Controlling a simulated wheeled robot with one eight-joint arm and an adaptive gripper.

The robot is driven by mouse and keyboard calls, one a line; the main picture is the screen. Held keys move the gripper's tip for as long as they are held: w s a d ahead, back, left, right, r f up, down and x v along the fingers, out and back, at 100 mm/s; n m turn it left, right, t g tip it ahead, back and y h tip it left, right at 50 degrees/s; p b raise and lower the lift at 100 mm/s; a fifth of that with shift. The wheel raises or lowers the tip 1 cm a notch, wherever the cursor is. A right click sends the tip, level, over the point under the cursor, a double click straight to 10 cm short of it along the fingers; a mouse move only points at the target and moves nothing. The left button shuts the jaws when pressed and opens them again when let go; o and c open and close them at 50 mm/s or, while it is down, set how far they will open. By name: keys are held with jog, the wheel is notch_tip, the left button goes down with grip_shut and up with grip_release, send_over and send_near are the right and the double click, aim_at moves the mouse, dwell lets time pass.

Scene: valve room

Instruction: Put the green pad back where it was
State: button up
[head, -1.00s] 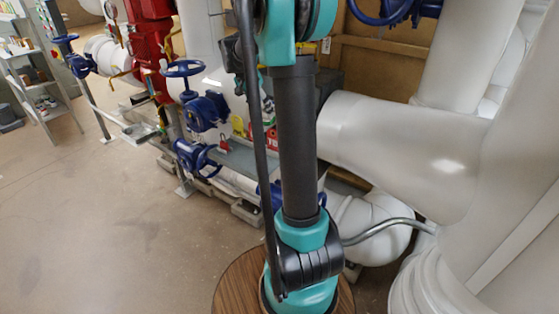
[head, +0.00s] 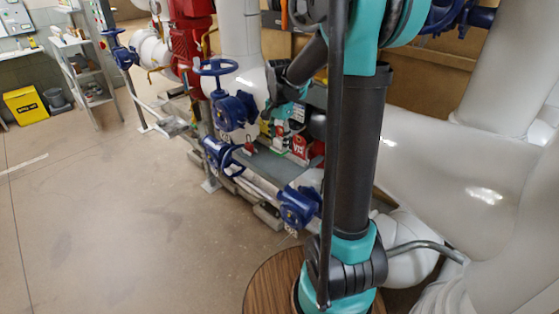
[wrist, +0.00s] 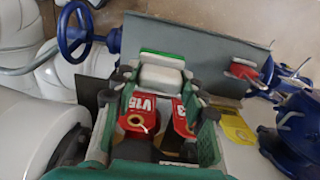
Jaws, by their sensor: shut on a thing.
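The green pad (wrist: 162,53) shows in the wrist view as a pale block with a green edge, between my fingertips. My gripper (wrist: 158,78) is shut on it, over or near a grey shelf (wrist: 225,55); I cannot tell whether the pad touches the shelf. In the head view my gripper (head: 283,143) is small and partly behind my arm, with the pad (head: 280,153) low at its tips.
A red padlock (wrist: 243,70) stands on the grey shelf, right of the pad. A yellow tag (wrist: 236,127) is beside my right finger. Blue valve wheels (head: 215,66) and white pipes (head: 440,165) crowd around. Open floor (head: 120,220) lies at the left.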

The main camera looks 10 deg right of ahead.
aim_at(280, 141)
notch_tip(280, 141, down, 8)
jog(key=shift+f, duration=0.25)
jog(key=shift+f, duration=0.1)
jog(key=o, duration=1)
notch_tip(280, 141, up, 12)
jog(key=shift+s, duration=0.4)
jog(key=s+d+f+n+t, duration=0.1)
jog(key=s+f+n, duration=0.2)
jog(key=s, duration=0.4)
jog(key=s+d+f+n+t, duration=0.1)
jog(key=s+f+n, duration=0.3)
jog(key=s, duration=0.3)
jog(key=s+d+f+n+t, duration=0.2)
jog(key=s+f+n, duration=0.1)
jog(key=s, duration=0.4)
jog(key=shift+s+f+n, duration=0.1)
jog(key=shift+f+n, duration=0.3)
jog(key=shift+f, duration=0.2)
